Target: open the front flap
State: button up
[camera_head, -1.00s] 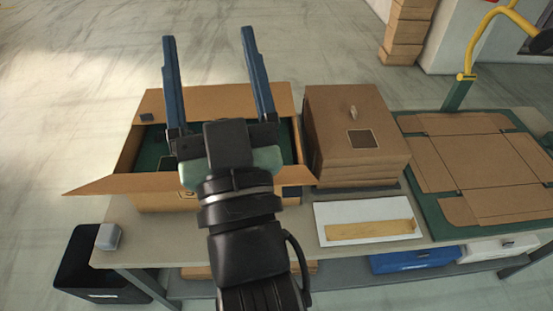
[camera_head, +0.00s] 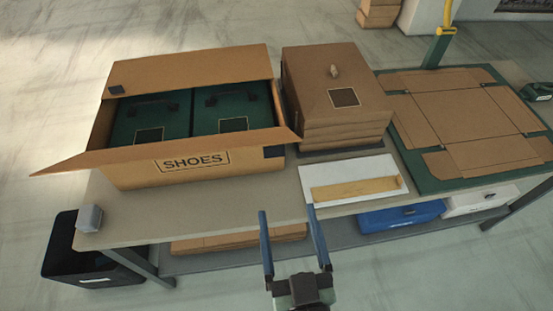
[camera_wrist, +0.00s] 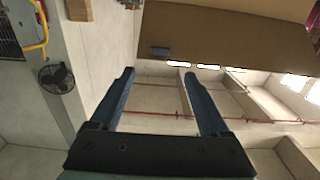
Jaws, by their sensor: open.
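The cardboard box (camera_head: 135,172) marked SHOES stands open on the table's left, with two green boxes (camera_head: 150,118) (camera_head: 233,108) inside. Its front flap (camera_head: 165,149) slopes along the front top edge, its left corner jutting out past the box. The back flap (camera_head: 190,68) stands raised behind. My gripper (camera_head: 286,210) is open and empty in front of the table's front edge, right of and nearer than the box, apart from it. In the wrist view my gripper (camera_wrist: 158,75) has nothing between its fingers. A brown cardboard panel (camera_wrist: 225,35) with a dark patch fills the top there.
Stacked brown boxes (camera_head: 320,95) stand right of the open box. A white sheet with a tan strip (camera_head: 355,189) lies before them. A flat cardboard blank (camera_head: 465,115) lies on a green mat at the right. A black bin (camera_head: 65,250) stands below left; bare table lies before the box.

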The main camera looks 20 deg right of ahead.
aim_at(275, 153)
jog(key=p+x, duration=0.1)
jog(key=x, duration=1)
jog(key=shift+w+d, duration=0.1)
jog(key=shift+w, duration=0.2)
grip_shut()
dwell(1.0)
